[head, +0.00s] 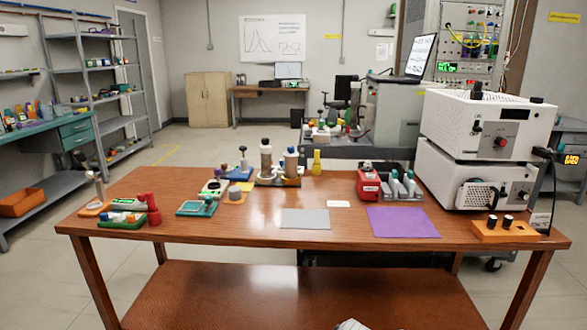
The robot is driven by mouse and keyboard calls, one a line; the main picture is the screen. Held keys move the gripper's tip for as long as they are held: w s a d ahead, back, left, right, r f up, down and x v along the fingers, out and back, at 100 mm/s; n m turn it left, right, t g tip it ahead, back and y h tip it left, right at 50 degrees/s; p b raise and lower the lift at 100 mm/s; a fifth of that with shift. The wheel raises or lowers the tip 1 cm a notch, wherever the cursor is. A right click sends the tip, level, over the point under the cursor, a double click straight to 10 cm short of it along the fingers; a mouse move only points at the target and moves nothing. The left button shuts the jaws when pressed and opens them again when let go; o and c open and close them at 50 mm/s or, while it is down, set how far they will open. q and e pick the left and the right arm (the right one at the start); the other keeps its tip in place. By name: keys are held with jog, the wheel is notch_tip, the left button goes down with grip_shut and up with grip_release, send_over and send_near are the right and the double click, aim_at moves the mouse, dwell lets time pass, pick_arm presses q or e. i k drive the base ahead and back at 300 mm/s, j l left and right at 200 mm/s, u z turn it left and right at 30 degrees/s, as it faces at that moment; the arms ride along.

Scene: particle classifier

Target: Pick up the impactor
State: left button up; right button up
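I cannot tell for sure which thing is the impactor. Neither of my grippers can be made out. A small pale shape shows at the bottom edge, too cut off to identify.
A yellow bottle (316,163), red device (369,183), grey mat (306,218) and purple mat (403,222) lie across the table. Stacked white instruments (480,160) and an orange block (503,231) fill the right end. Small tools crowd the left. The front middle is clear.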

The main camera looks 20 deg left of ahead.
aim_at(291, 160)
jog(key=j+z, duration=0.2)
jog(key=j, duration=0.2)
jog(key=j+z, duration=0.15)
jog(key=j, duration=0.3)
jog(key=k+j+z, duration=0.2)
jog(key=j, duration=0.2)
jog(key=j+z, duration=0.2)
jog(key=j, duration=0.25)
jog(key=j+z, duration=0.15)
jog(key=j, duration=0.2)
jog(key=k+j+z, duration=0.2)
jog(key=j, duration=0.2)
